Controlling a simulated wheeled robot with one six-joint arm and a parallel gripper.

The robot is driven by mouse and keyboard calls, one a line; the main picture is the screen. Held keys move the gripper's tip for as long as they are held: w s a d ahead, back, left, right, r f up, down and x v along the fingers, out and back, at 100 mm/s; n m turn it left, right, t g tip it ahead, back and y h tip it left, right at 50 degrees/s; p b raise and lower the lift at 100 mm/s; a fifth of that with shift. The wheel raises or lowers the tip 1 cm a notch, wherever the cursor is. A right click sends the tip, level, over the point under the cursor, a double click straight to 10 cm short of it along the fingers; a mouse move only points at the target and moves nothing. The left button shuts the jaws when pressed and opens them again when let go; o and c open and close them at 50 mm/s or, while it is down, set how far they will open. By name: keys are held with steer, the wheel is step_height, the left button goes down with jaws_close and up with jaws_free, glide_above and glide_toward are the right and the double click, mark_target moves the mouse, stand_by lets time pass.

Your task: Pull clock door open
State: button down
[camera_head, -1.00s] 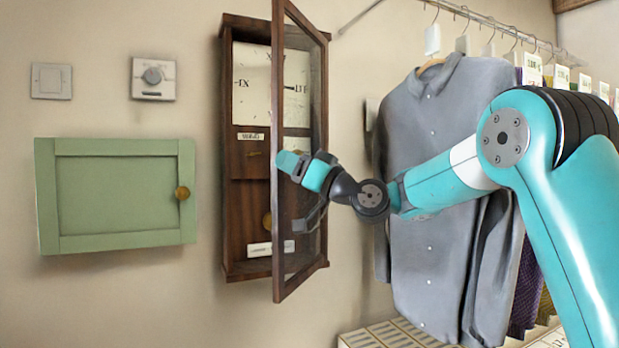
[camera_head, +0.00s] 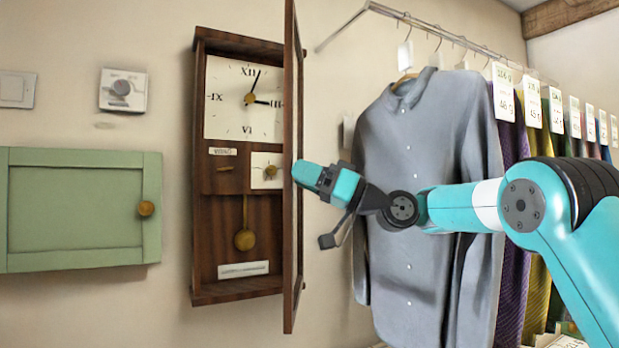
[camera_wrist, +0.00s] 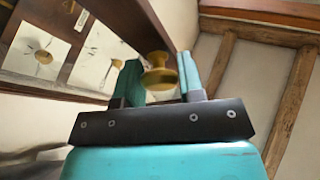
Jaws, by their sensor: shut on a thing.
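The wall clock has a dark wooden case (camera_head: 235,293) with a white dial (camera_head: 230,122) and a brass pendulum bob (camera_head: 245,240). Its glazed door (camera_head: 290,305) is hinged on the case's right side. It stands swung out from the wall, almost edge-on in the head view, leaving the dial uncovered. My gripper (camera_head: 305,177) is at the door's edge, about mid-height. In the wrist view my gripper (camera_wrist: 160,80) has its teal fingers on either side of a brass knob (camera_wrist: 158,75), shut on it. In the head view the knob is hidden by the gripper.
A green wall cabinet (camera_head: 75,208) with a brass knob hangs left of the clock. A grey shirt (camera_head: 425,200) and several other garments hang from a rail (camera_head: 400,15) close behind my arm. A thermostat (camera_head: 123,90) and a switch (camera_head: 17,89) are on the wall.

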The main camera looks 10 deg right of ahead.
steer(key=shift+r, duration=0.15)
steer(key=c, duration=0.7)
jaws_free()
steer(key=shift+c, duration=0.2)
steer(key=shift+f, duration=0.2)
steer(key=b+v, duration=1.7)
steer(key=b, duration=0.6)
steer(key=shift+d, duration=0.25)
steer(key=shift+r, duration=0.1)
steer(key=shift+c, duration=0.3)
